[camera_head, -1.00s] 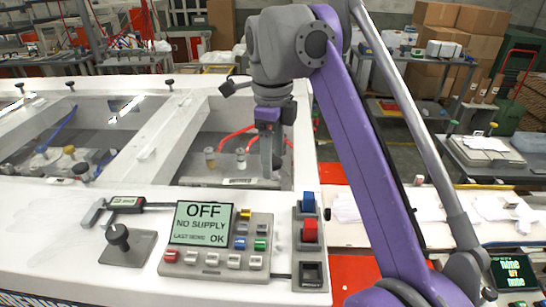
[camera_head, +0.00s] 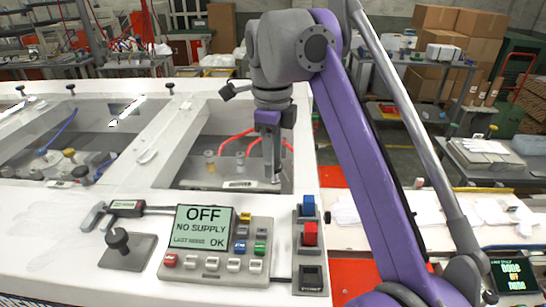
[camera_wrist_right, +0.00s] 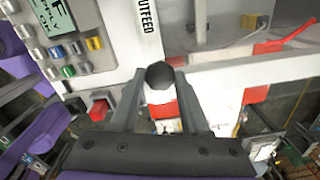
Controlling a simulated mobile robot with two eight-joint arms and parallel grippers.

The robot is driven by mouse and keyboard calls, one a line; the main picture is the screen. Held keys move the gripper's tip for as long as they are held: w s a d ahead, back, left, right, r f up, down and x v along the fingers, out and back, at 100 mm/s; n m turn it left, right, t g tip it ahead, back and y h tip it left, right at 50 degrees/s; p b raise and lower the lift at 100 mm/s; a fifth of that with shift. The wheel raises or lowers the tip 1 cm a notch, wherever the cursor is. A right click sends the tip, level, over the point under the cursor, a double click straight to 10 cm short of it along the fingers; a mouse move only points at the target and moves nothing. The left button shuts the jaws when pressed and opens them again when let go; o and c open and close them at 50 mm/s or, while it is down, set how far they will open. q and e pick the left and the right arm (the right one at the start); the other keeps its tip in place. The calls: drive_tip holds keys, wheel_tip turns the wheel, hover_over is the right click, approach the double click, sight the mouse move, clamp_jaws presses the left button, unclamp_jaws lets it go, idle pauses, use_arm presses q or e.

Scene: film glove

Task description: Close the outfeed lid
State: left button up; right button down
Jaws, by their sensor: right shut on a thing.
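My right gripper (camera_head: 272,178) reaches down at the near right corner of the right-hand opening in the white bench. In the right wrist view its fingers (camera_wrist_right: 160,85) are shut on a dark round knob (camera_wrist_right: 160,75). A vertical OUTFEED label (camera_wrist_right: 147,15) is on the white surface beside the knob. In the head view a small label strip (camera_head: 238,184) lies along the opening's near edge. The opening's inside, with red tubes and small fittings, is visible. The lid panel itself is hard to make out. My left gripper is not in view.
A control panel (camera_head: 212,240) reading OFF, NO SUPPLY stands in front of the opening. Blue and red switches (camera_head: 309,225) sit to its right. A caliper (camera_head: 125,208) and a black-knobbed block (camera_head: 125,250) lie to the left. Cartons (camera_head: 440,50) stand behind at right.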

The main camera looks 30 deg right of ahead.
sight(279, 171)
idle(0.8)
drive_tip(key=shift+t+y, duration=0.3)
drive_tip(key=shift+y, duration=0.2)
drive_tip(key=f+b, duration=0.1)
drive_tip(key=f, duration=0.2)
drive_tip(key=d+f+b, duration=0.1)
drive_tip(key=shift+s+f+b, duration=0.2)
drive_tip(key=shift+s+b, duration=0.15)
drive_tip(key=shift+a, duration=0.1)
drive_tip(key=shift+w, duration=0.1)
drive_tip(key=shift+c, duration=1.9)
unclamp_jaws()
drive_tip(key=shift+r, duration=0.1)
wheel_tip(279, 171, up, 11)
drive_tip(key=p, duration=0.4)
drive_tip(key=shift+s+d+f, duration=0.2)
drive_tip(key=shift+s+d, duration=0.2)
drive_tip(key=shift+d, duration=0.05)
